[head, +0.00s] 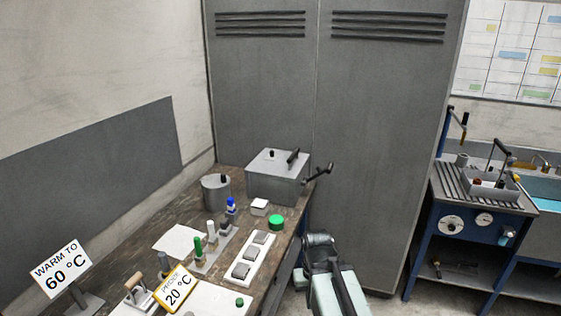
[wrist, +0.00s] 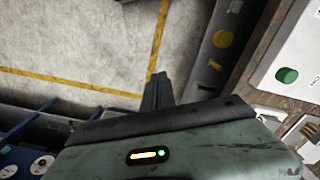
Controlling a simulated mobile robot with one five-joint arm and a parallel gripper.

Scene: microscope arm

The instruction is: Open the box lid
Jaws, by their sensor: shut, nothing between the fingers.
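A grey metal box (head: 275,185) stands at the far end of the wooden bench, against the tall grey cabinet. Its flat lid (head: 272,162) looks shut, with a small black knob and a dark bar handle (head: 293,156) on top. A dark lever (head: 320,172) sticks out at the box's right side. My gripper (wrist: 157,90) shows in the wrist view as dark fingers closed together over the floor, with nothing between them. In the head view my folded arm is right of the bench, lower than and apart from the box. The box is not in the wrist view.
On the bench (head: 150,228) stand a grey pot (head: 216,190), a rack of coloured-top tubes (head: 213,247), a green round lid (head: 277,222), a white tray (head: 250,258) and signs. A blue-framed sink station (head: 475,235) is at right. Floor between is clear.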

